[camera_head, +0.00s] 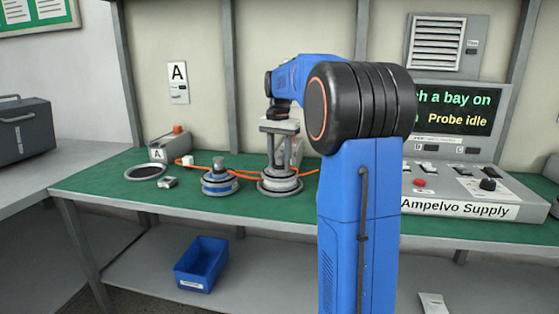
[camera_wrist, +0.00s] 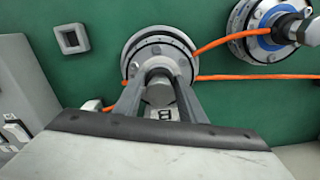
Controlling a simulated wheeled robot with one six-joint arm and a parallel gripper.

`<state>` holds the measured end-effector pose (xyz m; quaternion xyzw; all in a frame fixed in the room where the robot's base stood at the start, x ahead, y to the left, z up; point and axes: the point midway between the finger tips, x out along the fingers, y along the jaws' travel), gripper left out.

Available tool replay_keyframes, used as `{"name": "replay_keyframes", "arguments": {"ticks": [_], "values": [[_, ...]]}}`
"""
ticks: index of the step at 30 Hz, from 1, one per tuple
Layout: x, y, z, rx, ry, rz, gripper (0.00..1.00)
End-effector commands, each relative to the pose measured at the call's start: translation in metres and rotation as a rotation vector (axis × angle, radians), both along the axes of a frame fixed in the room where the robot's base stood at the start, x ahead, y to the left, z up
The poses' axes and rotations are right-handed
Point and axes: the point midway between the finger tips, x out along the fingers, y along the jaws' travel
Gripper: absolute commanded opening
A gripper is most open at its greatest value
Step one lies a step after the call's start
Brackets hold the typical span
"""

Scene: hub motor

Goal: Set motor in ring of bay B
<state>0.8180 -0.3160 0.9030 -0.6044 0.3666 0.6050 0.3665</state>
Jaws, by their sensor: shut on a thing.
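My gripper (camera_head: 280,148) points down at the green bench and is shut on the upright shaft of a grey motor (camera_head: 280,184). In the wrist view my fingers (camera_wrist: 159,92) close around that shaft, above the motor's round body (camera_wrist: 152,49).
Bay A's empty ring (camera_head: 145,173) and box (camera_head: 158,155) are at left. A small grey block (camera_head: 168,183) lies near them. An orange cable (camera_head: 243,175) runs along the bench. The supply console (camera_head: 460,190) stands at right. A blue bin (camera_head: 201,263) sits on the lower shelf.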

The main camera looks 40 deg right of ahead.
Motion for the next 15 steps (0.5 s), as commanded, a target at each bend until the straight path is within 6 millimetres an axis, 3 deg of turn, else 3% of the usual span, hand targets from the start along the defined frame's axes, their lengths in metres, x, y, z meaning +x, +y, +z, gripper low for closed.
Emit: {"name": "replay_keyframes", "arguments": {"ticks": [15], "values": [[0.0002,-0.0001,-0.0055,-0.001,-0.003,0.0,0.0]]}}
